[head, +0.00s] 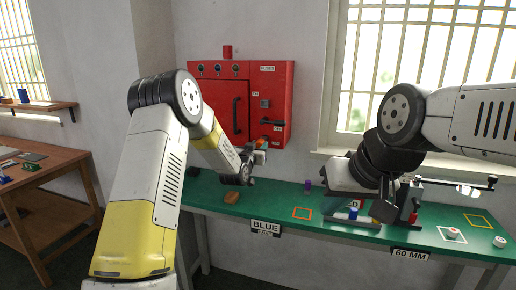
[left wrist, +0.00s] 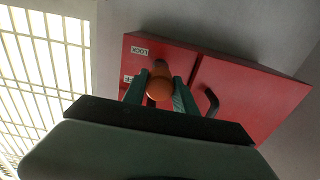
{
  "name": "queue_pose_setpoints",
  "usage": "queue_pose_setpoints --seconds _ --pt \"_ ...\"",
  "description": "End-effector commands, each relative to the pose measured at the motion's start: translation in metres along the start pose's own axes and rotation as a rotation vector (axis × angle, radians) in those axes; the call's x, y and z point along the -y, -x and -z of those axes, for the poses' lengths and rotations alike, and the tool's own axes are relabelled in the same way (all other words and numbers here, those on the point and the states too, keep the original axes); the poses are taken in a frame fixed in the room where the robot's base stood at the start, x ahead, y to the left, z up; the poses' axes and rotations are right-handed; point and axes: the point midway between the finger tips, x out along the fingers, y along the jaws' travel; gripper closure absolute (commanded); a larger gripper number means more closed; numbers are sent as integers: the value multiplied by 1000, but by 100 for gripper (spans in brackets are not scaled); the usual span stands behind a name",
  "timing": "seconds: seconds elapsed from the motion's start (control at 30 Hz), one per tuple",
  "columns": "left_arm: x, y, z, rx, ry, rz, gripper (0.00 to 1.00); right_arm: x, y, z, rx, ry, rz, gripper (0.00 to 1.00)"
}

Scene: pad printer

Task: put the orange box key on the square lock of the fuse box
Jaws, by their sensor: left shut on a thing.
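The red fuse box (head: 282,85) hangs on the back wall, and its face fills the upper part of the left wrist view (left wrist: 245,82). My left gripper (head: 256,147) is at the box's lower right part. In the left wrist view its two green fingers (left wrist: 160,92) are shut on the orange box key (left wrist: 160,86), whose round end faces the camera. The key (head: 262,141) is close to the LOCK label (head: 278,128). The square lock is hidden, and I cannot tell whether the key touches it. My right gripper (head: 384,208) hangs over the bench; its jaws are unclear.
A black lever (head: 272,122) sticks out just above the key, and a door handle (head: 236,114) is to its left. The green bench (head: 270,196) below holds a brown block (head: 232,198), a purple piece (head: 308,185) and a printer partly behind my right arm.

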Motion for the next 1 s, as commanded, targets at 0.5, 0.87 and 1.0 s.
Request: queue_pose_setpoints --seconds 0.5,0.87,1.0 --pt "0 -3 0 0 0 0 100 0 0 0 0 0 0 100" --pt "0 -10 0 1 0 -1 100 0 0 0 0 0 0 100" --pt "0 -13 0 0 0 -1 100 0 0 0 0 0 0 100"
